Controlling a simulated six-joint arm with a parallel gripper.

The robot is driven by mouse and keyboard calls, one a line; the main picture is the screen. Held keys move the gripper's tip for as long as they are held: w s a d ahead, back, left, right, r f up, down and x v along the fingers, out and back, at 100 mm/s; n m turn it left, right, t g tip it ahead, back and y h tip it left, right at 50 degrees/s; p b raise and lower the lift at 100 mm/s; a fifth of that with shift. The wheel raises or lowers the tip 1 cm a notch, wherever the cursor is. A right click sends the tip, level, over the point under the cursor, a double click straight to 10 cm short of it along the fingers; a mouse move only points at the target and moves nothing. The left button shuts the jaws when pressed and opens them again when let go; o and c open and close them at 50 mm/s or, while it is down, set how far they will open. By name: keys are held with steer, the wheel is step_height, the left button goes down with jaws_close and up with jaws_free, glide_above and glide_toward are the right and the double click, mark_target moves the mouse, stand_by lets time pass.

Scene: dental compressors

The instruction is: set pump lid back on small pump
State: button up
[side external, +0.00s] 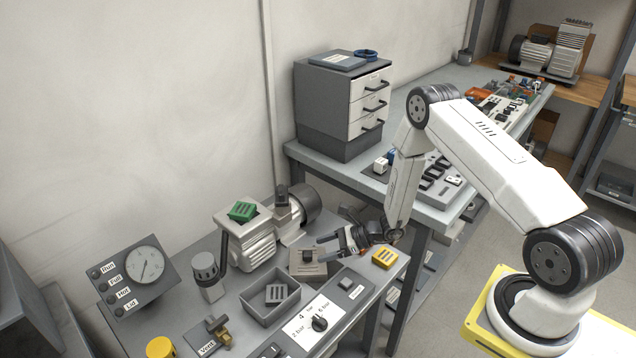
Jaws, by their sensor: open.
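The small pump (252,244) is a light grey ribbed body on the grey bench, with a dark motor cylinder behind it to the right. A green slotted block (242,211) sits on its top at the left. A similar yellow slotted block (385,257) lies near the bench's right edge, and a grey slotted one (275,293) lies in a grey tray (252,309). I cannot tell for certain which is the pump lid. My gripper (325,248) is open and empty, pointing left, right of the pump and above a flat grey-beige holder (306,269) with a dark centre.
A round gauge panel (139,269), a grey capped cylinder (208,276), a brass valve (218,330) and a yellow knob (160,348) stand at the left. A pressure dial plate (312,324) lies in front. A drawer cabinet (333,108) stands on the back bench.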

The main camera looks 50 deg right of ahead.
mark_target(310, 253)
steer(key=shift+x, duration=2.55)
steer(key=shift+a, duration=0.1)
steer(key=shift+c, duration=0.2)
steer(key=shift+r, duration=0.1)
jaws_close()
